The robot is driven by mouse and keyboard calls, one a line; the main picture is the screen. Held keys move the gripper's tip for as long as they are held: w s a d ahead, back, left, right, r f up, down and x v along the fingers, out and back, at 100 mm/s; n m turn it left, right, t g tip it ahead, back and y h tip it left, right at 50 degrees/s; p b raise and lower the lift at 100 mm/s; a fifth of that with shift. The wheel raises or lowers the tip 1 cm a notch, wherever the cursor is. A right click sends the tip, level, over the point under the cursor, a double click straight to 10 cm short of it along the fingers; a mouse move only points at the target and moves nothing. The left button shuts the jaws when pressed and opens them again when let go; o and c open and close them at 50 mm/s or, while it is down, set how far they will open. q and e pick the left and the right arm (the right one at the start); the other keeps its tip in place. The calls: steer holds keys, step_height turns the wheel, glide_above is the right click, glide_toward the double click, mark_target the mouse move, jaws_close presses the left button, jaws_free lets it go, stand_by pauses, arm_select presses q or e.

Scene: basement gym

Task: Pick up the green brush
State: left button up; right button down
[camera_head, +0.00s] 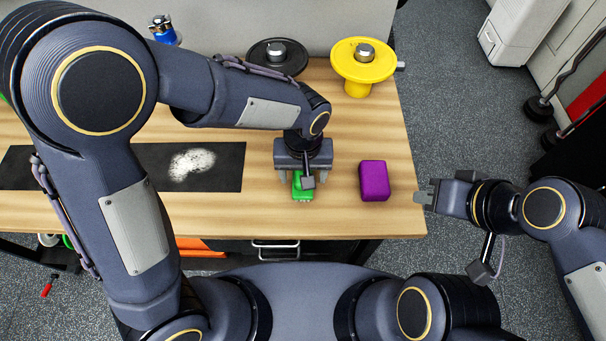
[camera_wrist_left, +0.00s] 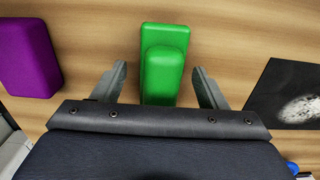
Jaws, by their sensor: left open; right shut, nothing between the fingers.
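The green brush (camera_head: 303,187) lies on the wooden table (camera_head: 340,222) near its front edge, partly hidden under my left gripper (camera_head: 303,178) in the head view. In the left wrist view the green brush (camera_wrist_left: 163,62) shows a raised handle block and sits between the two fingers of my left gripper (camera_wrist_left: 160,88). The fingers are open, one on each side, with a gap to the brush on both sides. My right gripper (camera_head: 424,198) is shut and empty, just beyond the table's right edge.
A purple block (camera_head: 374,181) lies right of the brush; it also shows in the left wrist view (camera_wrist_left: 30,53). A black mat (camera_head: 222,178) with white powder lies to the left. A yellow round stand (camera_head: 362,60) and a black one (camera_head: 277,57) stand at the back.

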arm_select(q)
steer(key=shift+f, duration=0.4)
steer(key=shift+c, duration=0.3)
steer(key=c, duration=1.1)
steer(key=shift+r, duration=0.2)
steer(key=shift+r, duration=0.6)
steer(key=s+a+r, duration=0.3)
steer(key=s+a+r+b, duration=0.1)
steer(key=s+a+r, duration=0.2)
steer(key=s+r, duration=0.1)
steer(key=s+a+r, duration=0.3)
steer(key=s+r, duration=0.1)
steer(key=shift+r+b, duration=0.25)
steer(key=shift+b, duration=0.05)
